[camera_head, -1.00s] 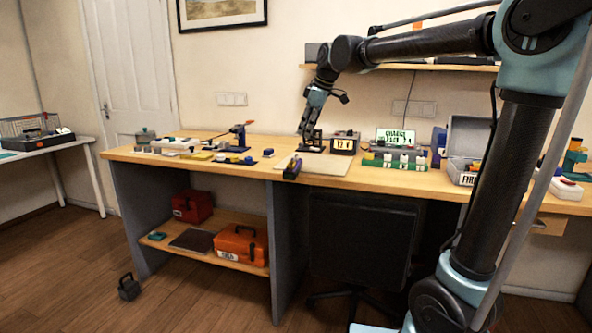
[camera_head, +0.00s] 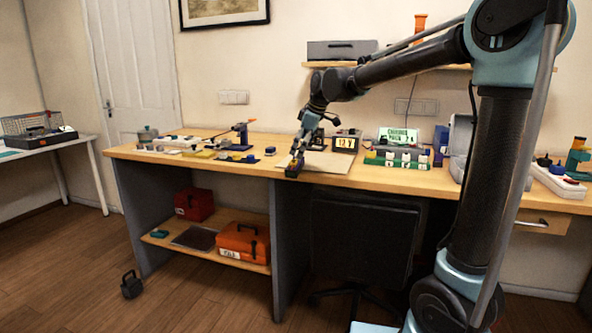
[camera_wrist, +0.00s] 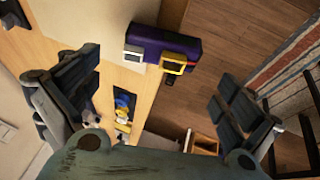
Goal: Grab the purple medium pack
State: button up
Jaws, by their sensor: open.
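The purple pack (camera_wrist: 163,46) is a dark purple block with a yellow-framed part and a pale clip at one end. It lies at the front edge of the wooden bench, and in the head view (camera_head: 292,171) it is small and partly covered by my gripper. My gripper (camera_wrist: 160,98) is open, with its two dark finger pads wide apart. The pack shows beyond the fingertips, near the top of the wrist view, with nothing between the pads. In the head view my gripper (camera_head: 298,152) points down just above the pack.
A pale mat (camera_head: 325,166) lies beside the pack. A small display box (camera_head: 345,141) stands behind it. A green rack (camera_head: 397,160) with several white parts stands to the right, and loose tools and blocks lie to the left. The floor drops away past the bench edge.

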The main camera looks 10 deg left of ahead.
aim_at(295, 162)
jog(key=shift+x, duration=4.05)
jog(key=shift+s, duration=0.1)
jog(key=c, duration=1.3)
jog(key=shift+r, duration=0.2)
